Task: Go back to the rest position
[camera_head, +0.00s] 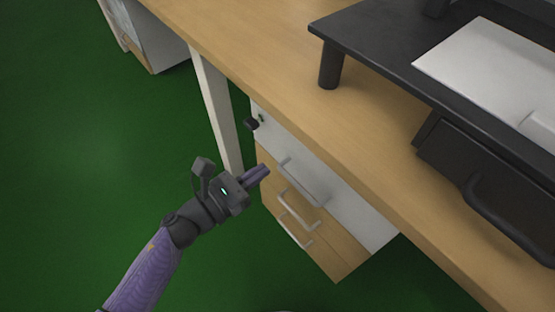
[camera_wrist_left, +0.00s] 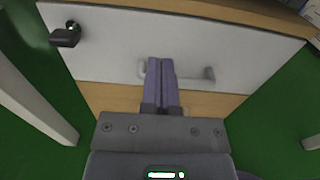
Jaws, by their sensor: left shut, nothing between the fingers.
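My left gripper (camera_head: 265,170) is shut and empty, in front of the drawer cabinet (camera_head: 358,210) under the desk. In the left wrist view its two purple fingers (camera_wrist_left: 160,64) lie together and overlap the handle of the white top drawer (camera_wrist_left: 220,50). I cannot tell whether they touch the handle. The top drawer handle (camera_head: 302,183) shows to the right of the fingers in the head view. A key or lock knob (camera_head: 252,124) sits at the upper left of the white front. My right gripper is not in view.
The wooden desk top (camera_head: 270,70) runs diagonally above the cabinet. A white desk leg (camera_head: 218,110) stands left of the cabinet. A black monitor stand (camera_head: 375,45) and a dark bag-like case (camera_head: 490,170) are on the desk. The green floor (camera_head: 80,150) at left is clear.

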